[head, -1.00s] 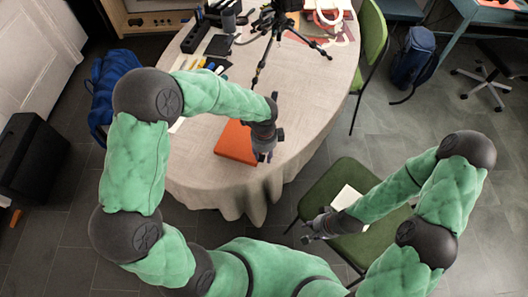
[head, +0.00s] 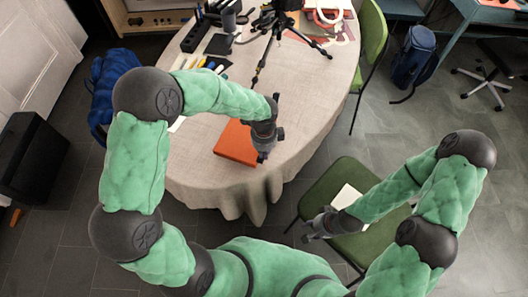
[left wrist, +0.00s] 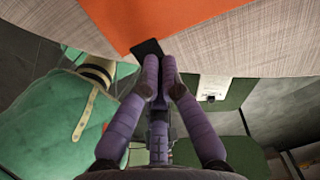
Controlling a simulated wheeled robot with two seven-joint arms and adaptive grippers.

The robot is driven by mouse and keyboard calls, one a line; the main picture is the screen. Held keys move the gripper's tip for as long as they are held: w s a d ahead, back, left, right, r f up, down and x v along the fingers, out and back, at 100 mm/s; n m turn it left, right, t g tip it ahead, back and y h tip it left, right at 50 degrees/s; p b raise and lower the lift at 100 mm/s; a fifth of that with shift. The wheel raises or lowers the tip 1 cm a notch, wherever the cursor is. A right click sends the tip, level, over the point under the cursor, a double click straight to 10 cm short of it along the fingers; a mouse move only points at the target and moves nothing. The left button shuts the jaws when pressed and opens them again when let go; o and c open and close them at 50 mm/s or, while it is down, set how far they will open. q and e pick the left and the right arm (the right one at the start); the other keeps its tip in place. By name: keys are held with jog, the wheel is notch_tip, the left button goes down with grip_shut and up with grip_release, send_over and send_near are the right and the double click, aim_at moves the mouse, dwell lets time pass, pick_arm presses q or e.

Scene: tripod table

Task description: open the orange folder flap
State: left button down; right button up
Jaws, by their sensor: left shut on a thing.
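The orange folder (head: 236,143) lies on the round table near its front edge, partly hidden by my left arm and gripper. It shows in the left wrist view as an orange sheet (left wrist: 190,20) at the top. A small black tab (left wrist: 147,47) sits at the folder's near corner. My left gripper (head: 263,157) is at the folder's right side; in the left wrist view its purple fingertips (left wrist: 160,62) are shut on the black tab. The flap looks flat. My right gripper (head: 312,228) is over the green chair, away from the table; its finger gap is unclear.
The cloth-covered table (head: 310,100) holds a black tripod (head: 270,22), pens (head: 205,63) and dark cases towards the back. A green chair (head: 375,240) with a pale sheet stands at the right front. Cloth is bare right of the folder.

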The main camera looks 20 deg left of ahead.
pick_arm(q)
jog(key=shift+r, duration=0.1)
jog(key=shift+a+r+p, duration=0.25)
jog(key=shift+r+p, duration=1)
jog(key=shift+r, duration=0.15)
jog(key=c, duration=2)
grip_release()
jog(key=shift+a+r+p, duration=0.2)
jog(key=shift+r+p, duration=0.4)
jog(key=shift+r, duration=0.05)
jog(key=shift+a+r+p, duration=0.2)
jog(key=shift+r+p, duration=0.4)
jog(key=shift+a+r+p, duration=0.15)
jog(key=shift+r+p, duration=0.15)
jog(key=shift+r, duration=0.05)
jog(key=shift+a+r+p, duration=0.5)
jog(key=shift+r+p, duration=0.35)
